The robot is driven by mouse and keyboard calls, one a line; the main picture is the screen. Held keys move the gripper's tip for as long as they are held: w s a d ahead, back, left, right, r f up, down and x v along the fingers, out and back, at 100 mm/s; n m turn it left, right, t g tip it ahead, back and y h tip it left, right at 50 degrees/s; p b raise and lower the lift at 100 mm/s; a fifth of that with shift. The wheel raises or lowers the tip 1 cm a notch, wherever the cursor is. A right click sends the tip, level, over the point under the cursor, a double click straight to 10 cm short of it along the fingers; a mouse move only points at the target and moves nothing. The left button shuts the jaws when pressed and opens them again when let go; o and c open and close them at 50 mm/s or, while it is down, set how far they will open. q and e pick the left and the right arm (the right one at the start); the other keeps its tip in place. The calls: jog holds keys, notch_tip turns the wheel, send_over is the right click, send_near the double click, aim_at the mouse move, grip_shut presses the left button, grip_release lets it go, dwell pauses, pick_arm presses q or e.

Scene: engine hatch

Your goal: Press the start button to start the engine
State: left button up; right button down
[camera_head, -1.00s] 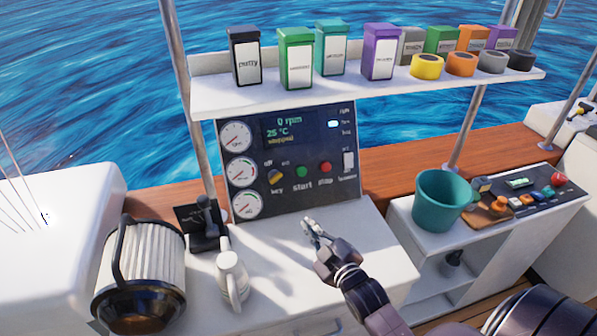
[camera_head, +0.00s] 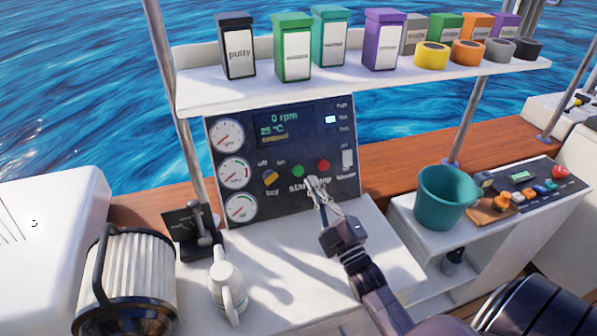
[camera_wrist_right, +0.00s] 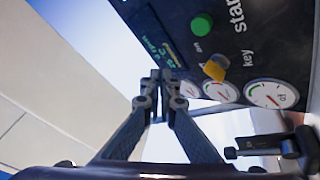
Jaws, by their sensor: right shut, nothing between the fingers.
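The green start button (camera_head: 297,171) is on the dark engine panel (camera_head: 228,106), between the yellow key switch (camera_head: 271,177) and the red stop button (camera_head: 323,165). The panel screen reads 0 rpm. My right gripper (camera_head: 314,182) is shut and empty, its tips just below and right of the start button and covering part of the labels. In the right wrist view the shut fingertips (camera_wrist_right: 160,76) point toward the panel, with the green button (camera_wrist_right: 202,24) above and right of them. I cannot tell whether the tips touch the panel. My left gripper is not in view.
A shelf (camera_head: 350,83) with several boxes and tape rolls overhangs the panel. A teal bucket (camera_head: 446,200) stands at the right.

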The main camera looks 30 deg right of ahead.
jog(key=b, duration=0.6)
send_near(297, 168)
jog(key=w+r, duration=0.4)
jog(key=shift+w+d+f+b, duration=0.1)
jog(key=shift+w+f+b, duration=0.1)
jog(key=shift+w+b, duration=0.2)
jog(key=shift+w+f, duration=0.1)
dwell(0.5)
jog(key=shift+w+d+f, duration=0.1)
jog(key=shift+w, duration=0.2)
jog(key=shift+w+d+f+b, duration=0.15)
jog(key=shift+w+f+b, duration=0.2)
jog(key=shift+w+b, duration=0.45)
dwell(0.9)
jog(key=shift+s+r, duration=0.1)
jog(key=shift+s, duration=0.1)
jog(key=shift+s+a+r+p, duration=0.1)
jog(key=shift+s+r+p, duration=0.1)
jog(key=shift+s+p, duration=0.3)
jog(key=shift+s+a+r+p, duration=0.15)
jog(key=shift+s+r+p, duration=0.1)
jog(key=shift+s+p, duration=0.25)
